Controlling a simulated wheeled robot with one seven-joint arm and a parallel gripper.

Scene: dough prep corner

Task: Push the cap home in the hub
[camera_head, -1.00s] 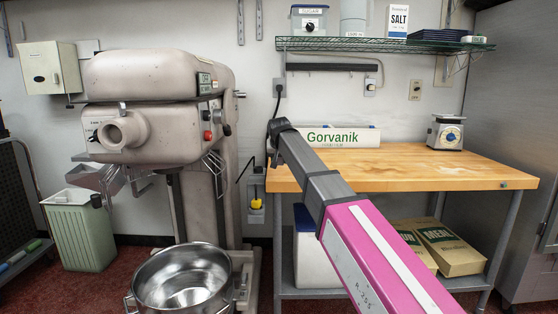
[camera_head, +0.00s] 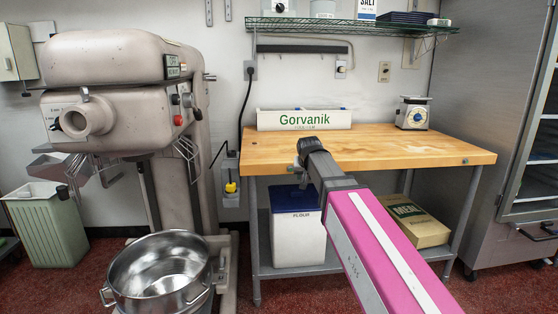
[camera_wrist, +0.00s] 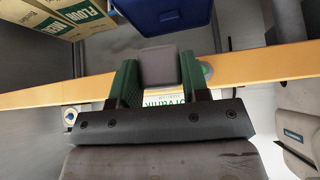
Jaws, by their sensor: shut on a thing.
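The hub (camera_head: 88,117) is a pale round socket sticking out of the front of the big mixer (camera_head: 120,75) on the left. Its opening shows and nothing is in it. My gripper (camera_head: 308,150) is in front of the wooden table's left part, well to the right of the hub. In the wrist view, its two green fingers (camera_wrist: 159,84) are shut on a grey, rounded-square piece, which looks like the cap (camera_wrist: 159,66). A finger partly hides a round greenish-grey spot just beside it. In the head view the cap cannot be made out clearly.
A steel bowl (camera_head: 160,268) stands under the mixer. The wooden table (camera_head: 400,148) carries the Gorvanik box (camera_head: 304,119) and a scale (camera_head: 412,113). A flour bin (camera_head: 297,235) stands beneath. A wire shelf (camera_head: 350,28) hangs above. Open air lies between my gripper and the mixer.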

